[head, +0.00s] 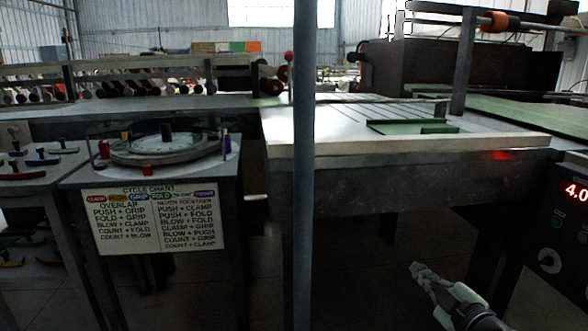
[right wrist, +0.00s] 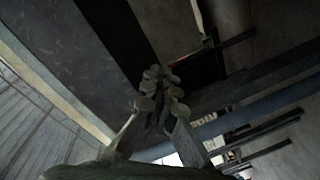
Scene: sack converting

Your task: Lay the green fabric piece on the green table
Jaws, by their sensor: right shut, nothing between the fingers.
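The green fabric piece (head: 395,128) lies on the pale work table (head: 350,114), near its right side. A small raised green part shows at its right edge. The green table (head: 535,113) is a long green surface at the right, beyond the pale table. My right gripper (head: 418,268) is low in front of the pale table, below its top and apart from the fabric. In the right wrist view its fingers (right wrist: 160,82) are together and empty. My left gripper is not in view.
A vertical post (head: 303,200) crosses the view in front of the pale table. A stand with a round dial (head: 165,148) and a cycle chart (head: 155,220) is at left. A control box with a red display (head: 574,190) is at right. A dark machine (head: 415,68) stands behind.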

